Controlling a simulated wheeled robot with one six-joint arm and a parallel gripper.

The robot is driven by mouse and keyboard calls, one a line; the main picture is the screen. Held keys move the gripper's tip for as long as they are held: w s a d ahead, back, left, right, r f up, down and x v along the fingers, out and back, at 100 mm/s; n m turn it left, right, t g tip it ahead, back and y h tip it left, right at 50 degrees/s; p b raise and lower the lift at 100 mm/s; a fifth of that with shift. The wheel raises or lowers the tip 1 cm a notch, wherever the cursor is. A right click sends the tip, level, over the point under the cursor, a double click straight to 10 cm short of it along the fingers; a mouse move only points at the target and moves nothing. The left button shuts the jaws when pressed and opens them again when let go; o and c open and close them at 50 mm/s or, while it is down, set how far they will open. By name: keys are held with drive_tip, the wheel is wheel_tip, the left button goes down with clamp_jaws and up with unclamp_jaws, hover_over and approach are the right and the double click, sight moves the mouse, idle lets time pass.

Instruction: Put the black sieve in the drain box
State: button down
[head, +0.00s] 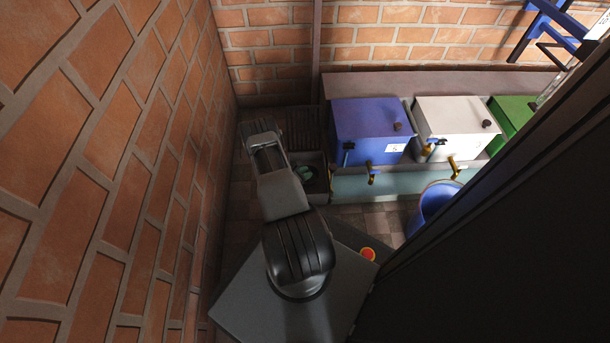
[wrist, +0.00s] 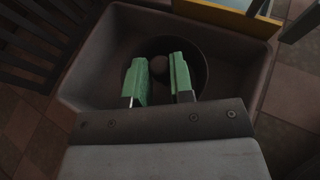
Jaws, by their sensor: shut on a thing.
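The black sieve (wrist: 199,68) is a dark round dish in the wrist view, over or inside the grey drain box (wrist: 244,58). My gripper (wrist: 157,68) has green fingers and is shut on the sieve, with a small round brownish part between the fingertips. The fingers cover part of the sieve, and I cannot tell whether it touches the box floor. In the head view my gripper (head: 303,173) reaches down into the drain box (head: 312,157), left of the blue tank; the arm hides much of it.
A dark slatted grate (head: 300,128) lies behind the drain box. A blue tank (head: 366,125), a white tank (head: 453,123) and a green tank (head: 508,115) stand to the right, with taps. A blue bucket (head: 434,201) stands in front. A brick wall (head: 120,180) is close on the left.

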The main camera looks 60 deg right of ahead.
drive_tip(key=shift+f, duration=0.35)
drive_tip(key=shift+f, duration=0.15)
drive_tip(key=c, duration=1)
unclamp_jaws()
drive_tip(key=shift+f, duration=0.15)
drive_tip(key=shift+r, duration=0.25)
drive_tip(key=p+v, duration=0.4)
drive_tip(key=v, duration=0.8)
drive_tip(key=shift+r, duration=0.45)
